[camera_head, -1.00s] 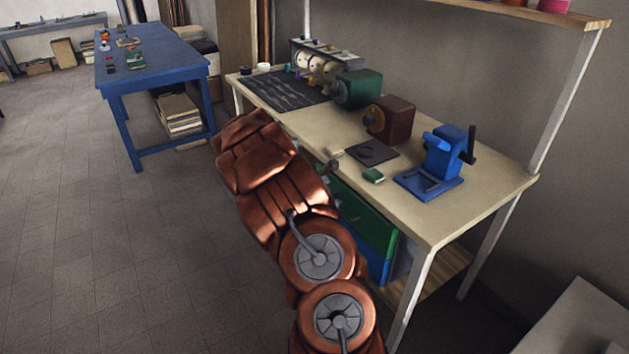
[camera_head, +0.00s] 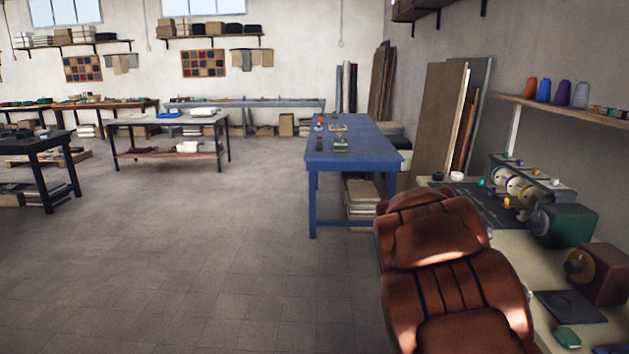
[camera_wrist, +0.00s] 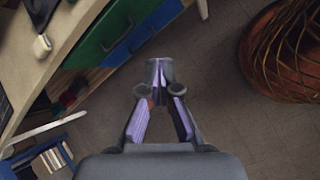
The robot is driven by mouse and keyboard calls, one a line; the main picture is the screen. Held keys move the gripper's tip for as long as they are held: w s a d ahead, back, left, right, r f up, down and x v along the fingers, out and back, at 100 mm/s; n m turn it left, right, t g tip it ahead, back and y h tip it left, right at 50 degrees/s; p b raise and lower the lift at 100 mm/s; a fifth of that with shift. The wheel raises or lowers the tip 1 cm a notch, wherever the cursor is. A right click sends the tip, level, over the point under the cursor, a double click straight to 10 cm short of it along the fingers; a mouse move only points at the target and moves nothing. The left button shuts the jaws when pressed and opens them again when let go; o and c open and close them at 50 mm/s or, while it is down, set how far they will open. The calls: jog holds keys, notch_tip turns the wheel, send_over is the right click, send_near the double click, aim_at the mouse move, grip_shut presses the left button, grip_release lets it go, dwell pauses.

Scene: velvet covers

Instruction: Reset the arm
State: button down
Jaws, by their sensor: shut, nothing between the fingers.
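My gripper (camera_wrist: 160,80) shows in the wrist view with its fingertips together and nothing between them. It is over the bare floor, beside the workbench's drawer front. My gripper is hidden from the head view.
The workbench (camera_head: 513,246) holds a green machine (camera_head: 568,225), a brown machine (camera_head: 604,272) and a green block (camera_head: 567,338). Its green drawer (camera_wrist: 100,32) is near my gripper in the wrist view. A blue table (camera_head: 350,152) stands beyond. Floor at left (camera_head: 190,260) is clear.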

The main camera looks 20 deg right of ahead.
jog(key=s+a+r+m+y+p, duration=0.1)
jog(key=s+a, duration=0.4)
jog(key=a, duration=0.6)
jog(key=s+a+r+m+t+y+p, duration=0.1)
jog(key=s+a+r+m+y, duration=0.2)
jog(key=a, duration=0.8)
jog(key=s+a+r+m+y, duration=0.2)
jog(key=s+a+r, duration=0.1)
jog(key=s+a, duration=0.5)
jog(key=a, duration=0.3)
jog(key=shift+a+y+p, duration=0.4)
jog(key=shift+s+r, duration=0.1)
